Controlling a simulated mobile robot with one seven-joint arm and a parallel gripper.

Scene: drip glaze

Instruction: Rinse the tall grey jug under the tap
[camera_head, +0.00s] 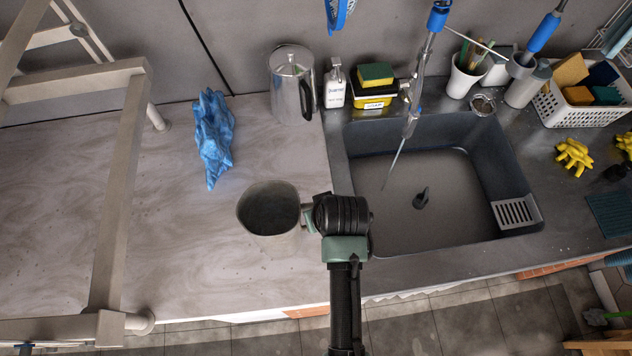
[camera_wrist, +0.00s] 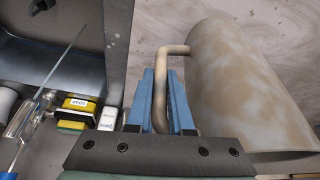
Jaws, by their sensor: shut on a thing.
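The tall grey jug (camera_head: 271,232) is over the pale counter, left of the sink, with its open top facing the head camera. In the wrist view the jug (camera_wrist: 235,85) has brownish smears on its side. My gripper (camera_wrist: 168,112) is shut on the jug's handle (camera_wrist: 160,75), with a blue finger on either side. In the head view my arm's end hides the handle. The tap (camera_head: 420,70) hangs over the dark sink (camera_head: 345,160), and a thin stream shows below its spout. I cannot tell whether the jug touches the counter.
A metal kettle (camera_head: 291,85), a white bottle (camera_head: 334,90) and a yellow box with a sponge (camera_head: 374,85) stand behind the sink's left side. A blue cloth (camera_head: 213,135) lies on the counter. A pale frame (camera_head: 122,180) stands at left. Counter between cloth and jug is clear.

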